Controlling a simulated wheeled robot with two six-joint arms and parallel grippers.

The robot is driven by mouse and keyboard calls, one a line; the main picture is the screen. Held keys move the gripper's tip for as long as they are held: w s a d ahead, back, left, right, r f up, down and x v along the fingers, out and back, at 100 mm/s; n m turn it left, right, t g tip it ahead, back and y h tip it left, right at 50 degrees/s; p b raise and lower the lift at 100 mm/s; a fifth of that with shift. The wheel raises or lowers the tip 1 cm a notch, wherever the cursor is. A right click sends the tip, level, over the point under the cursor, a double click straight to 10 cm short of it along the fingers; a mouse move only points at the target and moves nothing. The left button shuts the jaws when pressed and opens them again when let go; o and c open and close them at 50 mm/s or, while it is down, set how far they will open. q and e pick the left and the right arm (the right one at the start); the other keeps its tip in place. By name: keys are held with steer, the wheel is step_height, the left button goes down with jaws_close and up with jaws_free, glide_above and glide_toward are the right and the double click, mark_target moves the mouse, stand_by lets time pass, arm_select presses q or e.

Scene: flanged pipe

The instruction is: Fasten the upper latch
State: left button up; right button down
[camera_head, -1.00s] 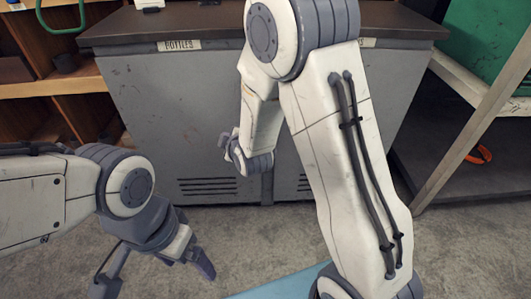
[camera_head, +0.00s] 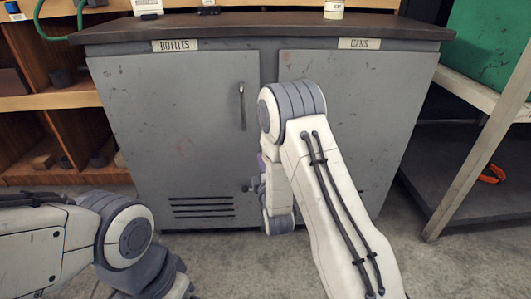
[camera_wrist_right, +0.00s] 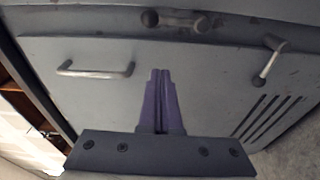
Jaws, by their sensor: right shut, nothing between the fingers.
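The grey cabinet (camera_head: 130,100) has two closed doors, labelled BOTTLES (camera_head: 175,45) and CANS (camera_head: 359,43). The left door has a bar handle (camera_head: 241,105), also in the right wrist view (camera_wrist_right: 95,70). That view shows a small bar fitting with round knobs (camera_wrist_right: 175,20) by the door seam, and a lever latch (camera_wrist_right: 265,65) near the vent slots. I cannot tell from its position which is fastened. My right gripper (camera_wrist_right: 160,72) is shut and empty in front of the left door, tips just short of the bar fitting in the picture. My arm mostly hides it in the head view.
A wooden shelf (camera_head: 60,98) stands left, and a metal bench with a slanted leg (camera_head: 480,150) stands right. Small items, including a white container (camera_head: 334,9), sit on the cabinet top (camera_head: 260,28). My left arm is low at left, its fingers out of frame.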

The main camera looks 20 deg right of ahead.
mark_target(254, 139)
steer(key=w+b, duration=0.1)
steer(key=w, duration=0.2)
steer(key=w+d+b, duration=0.1)
steer(key=w, duration=0.2)
steer(key=w+b, duration=0.1)
steer(key=w, duration=0.2)
steer(key=shift+w+d+f, duration=0.1)
steer(key=shift+w+d, duration=0.1)
steer(key=shift+w, duration=0.2)
steer(key=shift+s+d+b, duration=0.35)
steer(key=shift+s+d, duration=0.2)
steer(key=shift+d, duration=0.3)
steer(key=shift+s+d+b, duration=0.3)
steer(key=shift+s+d, duration=0.25)
steer(key=shift+d, duration=0.3)
